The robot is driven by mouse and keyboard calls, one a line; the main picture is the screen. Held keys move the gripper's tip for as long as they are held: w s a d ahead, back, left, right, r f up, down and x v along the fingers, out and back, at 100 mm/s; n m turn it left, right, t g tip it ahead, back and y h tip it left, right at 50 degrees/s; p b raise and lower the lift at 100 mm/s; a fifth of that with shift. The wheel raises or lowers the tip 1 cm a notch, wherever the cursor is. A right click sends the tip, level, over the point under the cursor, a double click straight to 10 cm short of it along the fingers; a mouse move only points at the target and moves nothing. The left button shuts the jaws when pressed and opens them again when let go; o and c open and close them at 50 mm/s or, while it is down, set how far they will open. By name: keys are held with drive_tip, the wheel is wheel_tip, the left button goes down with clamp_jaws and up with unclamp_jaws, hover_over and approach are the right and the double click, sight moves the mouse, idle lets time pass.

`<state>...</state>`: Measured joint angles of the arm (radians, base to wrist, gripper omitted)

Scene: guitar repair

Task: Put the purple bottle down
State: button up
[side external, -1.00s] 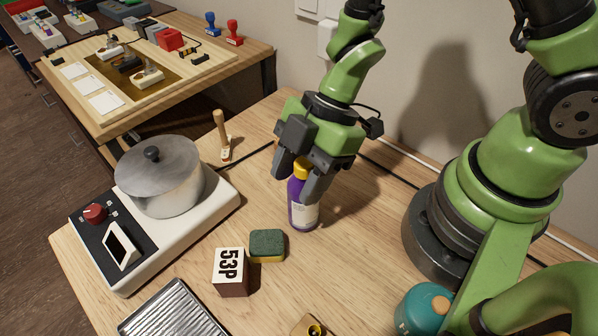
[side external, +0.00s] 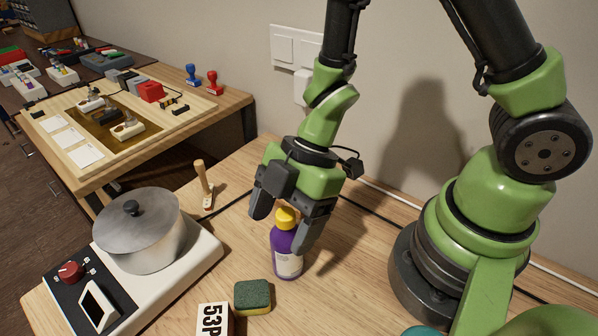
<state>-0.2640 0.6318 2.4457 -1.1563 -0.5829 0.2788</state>
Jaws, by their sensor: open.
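The purple bottle (side external: 287,252) has a yellow cap and a pale label. It stands upright on the wooden table (side external: 345,300), in the middle of the view. My gripper (side external: 282,228) is above and around the top of the bottle, with its fingers spread apart. One finger is left of the cap and apart from it. The other is at the bottle's right side and covers part of it; I cannot tell whether it touches.
A hotplate (side external: 190,265) with a lidded metal pot (side external: 145,238) stands at the left. Table right of the bottle is clear.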

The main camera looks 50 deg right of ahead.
drive_tip(key=w+d+r+m+t+h, duration=0.2)
drive_tip(key=w+d+r+m+t, duration=0.25)
drive_tip(key=r, duration=0.55)
drive_tip(key=w+d+r+m+t+h, duration=0.2)
drive_tip(key=d+r+m+t, duration=0.25)
drive_tip(key=d+r, duration=0.4)
drive_tip(key=s+d+r+m+h, duration=0.3)
drive_tip(key=s+r+m+h, duration=0.1)
drive_tip(key=s+m, duration=0.4)
drive_tip(key=s+a+f+m+g+y, duration=0.1)
drive_tip(key=s+a+m+g+y, duration=0.1)
drive_tip(key=s+a+m+y, duration=0.1)
drive_tip(key=shift+s+a+f+m+y, duration=0.15)
drive_tip(key=shift+s+a+m+y, duration=0.25)
drive_tip(key=shift+s+a, duration=0.7)
